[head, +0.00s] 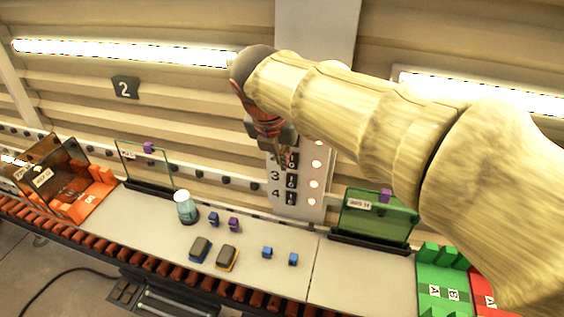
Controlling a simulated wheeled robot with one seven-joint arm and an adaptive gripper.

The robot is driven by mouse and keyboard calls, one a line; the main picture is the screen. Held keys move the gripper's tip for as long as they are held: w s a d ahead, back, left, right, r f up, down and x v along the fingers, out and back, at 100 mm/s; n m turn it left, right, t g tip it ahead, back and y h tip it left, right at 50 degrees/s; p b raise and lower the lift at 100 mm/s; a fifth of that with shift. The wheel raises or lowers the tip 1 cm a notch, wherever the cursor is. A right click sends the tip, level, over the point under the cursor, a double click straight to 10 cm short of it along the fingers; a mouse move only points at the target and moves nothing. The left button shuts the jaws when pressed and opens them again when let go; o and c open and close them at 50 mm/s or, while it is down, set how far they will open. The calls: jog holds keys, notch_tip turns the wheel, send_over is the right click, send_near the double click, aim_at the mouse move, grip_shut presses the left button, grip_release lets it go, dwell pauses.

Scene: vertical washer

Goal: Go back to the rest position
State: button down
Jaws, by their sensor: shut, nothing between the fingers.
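My arm comes in from the right, and my gripper (284,156) is shut at its end, pointing down in front of the top of the white switch panel (310,200). It hides the panel's upper rows; the rows marked 3 and 4, with black switches and lit round lamps, show below it. I cannot tell whether the fingers touch the panel.
Below are a glass pane (145,165), a jar (185,208), two sponge-like blocks (227,257) and several small blue and purple blocks (267,252) on a grey bench (130,215). A green pane (375,218) and green racks (440,285) stand at the right. Orange racks (92,190) stand left.

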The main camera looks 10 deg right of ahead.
jog(key=shift+s+r, duration=0.1)
jog(key=shift+s, duration=0.1)
jog(key=shift+w, duration=0.1)
jog(key=s+d+f+m+b, duration=0.3)
jog(key=s+f+m+b, duration=0.4)
jog(key=f, duration=0.5)
jog(key=s+d+f+m+t+y+b, duration=0.1)
jog(key=s+d+f+m+b, duration=0.2)
jog(key=s+f+m+b, duration=0.4)
jog(key=s+d+f+m+y+b, duration=0.1)
jog(key=s+d+f+m+b, duration=0.2)
jog(key=s+f+m+b, duration=0.4)
jog(key=shift+d+f+m+b, duration=0.15)
jog(key=shift+f+m+b, duration=3.6)
jog(key=shift+f+m, duration=1.3)
